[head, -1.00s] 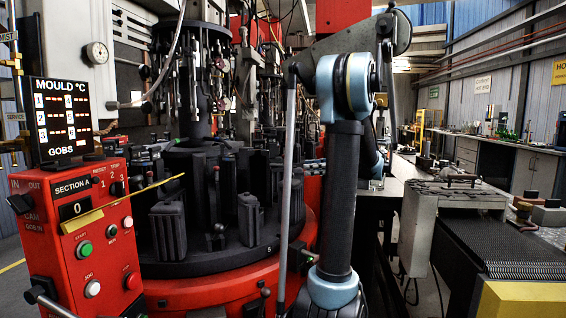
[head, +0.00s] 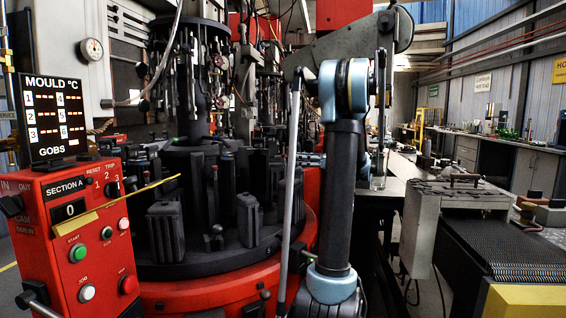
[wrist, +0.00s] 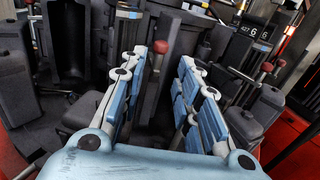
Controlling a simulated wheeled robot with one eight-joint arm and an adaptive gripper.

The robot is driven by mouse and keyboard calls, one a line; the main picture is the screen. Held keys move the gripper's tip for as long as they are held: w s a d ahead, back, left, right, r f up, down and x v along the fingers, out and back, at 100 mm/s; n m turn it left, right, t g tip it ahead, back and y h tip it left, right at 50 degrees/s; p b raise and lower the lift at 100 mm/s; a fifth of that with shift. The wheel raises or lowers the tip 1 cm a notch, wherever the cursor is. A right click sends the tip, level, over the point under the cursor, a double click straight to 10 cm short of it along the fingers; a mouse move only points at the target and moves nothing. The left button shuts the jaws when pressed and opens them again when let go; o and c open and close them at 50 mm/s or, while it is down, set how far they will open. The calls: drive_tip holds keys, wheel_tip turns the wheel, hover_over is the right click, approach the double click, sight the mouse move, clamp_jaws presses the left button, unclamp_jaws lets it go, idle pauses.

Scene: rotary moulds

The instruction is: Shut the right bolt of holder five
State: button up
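My gripper (wrist: 163,66) is open in the wrist view, its two blue, jointed fingers apart. A red-knobbed metal rod (wrist: 160,47) stands between the fingertips in the picture; I cannot tell whether they touch it. A second red knob (wrist: 267,67) on a rod is right of the right finger. Dark mould halves (wrist: 66,40) stand at the upper left. In the head view a small white mark, perhaps a 5, is on the front rim of the black turntable (head: 225,258). I cannot tell which bolt is holder five's right one, or its state.
The red control panel (head: 85,235) stands at the left front, with a yellow pointer jutting towards the turntable. Dark mould blocks (head: 166,233) crowd the turntable. A grey machine (head: 447,225) with a dark conveyor (head: 515,248) is at the right.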

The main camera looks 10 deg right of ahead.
sight(284, 158)
drive_tip(key=x, duration=0.8)
drive_tip(key=shift+d, duration=0.1)
drive_tip(key=shift+c, duration=0.2)
clamp_jaws()
